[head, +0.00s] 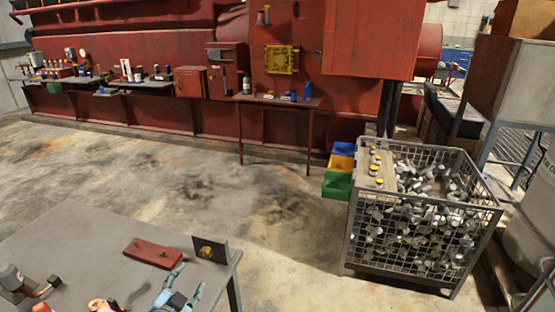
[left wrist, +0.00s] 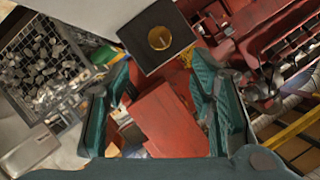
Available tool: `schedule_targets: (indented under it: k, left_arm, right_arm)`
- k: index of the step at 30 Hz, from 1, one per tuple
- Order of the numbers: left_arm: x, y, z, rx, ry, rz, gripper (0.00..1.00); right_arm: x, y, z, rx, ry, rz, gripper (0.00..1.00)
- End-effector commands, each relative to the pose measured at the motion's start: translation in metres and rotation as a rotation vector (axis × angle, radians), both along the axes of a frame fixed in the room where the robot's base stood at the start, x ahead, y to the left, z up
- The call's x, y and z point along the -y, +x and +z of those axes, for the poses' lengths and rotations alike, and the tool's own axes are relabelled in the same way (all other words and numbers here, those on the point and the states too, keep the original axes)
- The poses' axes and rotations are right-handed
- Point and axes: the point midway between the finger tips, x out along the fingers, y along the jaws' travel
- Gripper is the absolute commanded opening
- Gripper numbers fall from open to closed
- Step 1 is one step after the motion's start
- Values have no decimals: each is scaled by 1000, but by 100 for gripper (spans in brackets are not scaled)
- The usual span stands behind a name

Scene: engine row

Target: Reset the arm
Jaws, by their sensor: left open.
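My left gripper (head: 190,277) is at the bottom of the head view, over the near grey table (head: 95,240). Its light blue fingers are apart, with nothing seen between them. In the left wrist view the gripper (left wrist: 158,75) shows as two spread teal fingers. A dark plate with a gold disc (head: 210,249) stands upright near the table's right corner, just beyond the fingers; it also shows in the left wrist view (left wrist: 150,57). A flat red block (head: 152,253) lies left of the plate. My right gripper is not in view.
A wire mesh crate (head: 350,235) full of metal pieces stands to the right. The floor between the table and the long red engine (head: 120,60) is clear.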

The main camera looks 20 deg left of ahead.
Motion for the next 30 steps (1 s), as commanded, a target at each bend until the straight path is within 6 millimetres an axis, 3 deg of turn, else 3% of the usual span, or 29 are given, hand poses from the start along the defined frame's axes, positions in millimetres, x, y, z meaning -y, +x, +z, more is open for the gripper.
schedule_targets:
  k: [2,5,12,21,22,30]
  left_arm:
    - [1,-2,-1,-7,-7,9,50]
    - [11,-21,-12,-73,-61,74,50]
    - [69,-118,-51,-426,-281,237,50]
    - [145,-223,-54,-812,-463,223,50]
    - [148,-227,-59,-837,-469,221,50]
    - [135,-219,-169,-886,-466,254,50]
  right_arm:
    - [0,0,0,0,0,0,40]
    - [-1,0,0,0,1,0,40]
    - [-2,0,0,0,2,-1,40]
    - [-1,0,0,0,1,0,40]
    - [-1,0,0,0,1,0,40]
    - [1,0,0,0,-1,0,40]
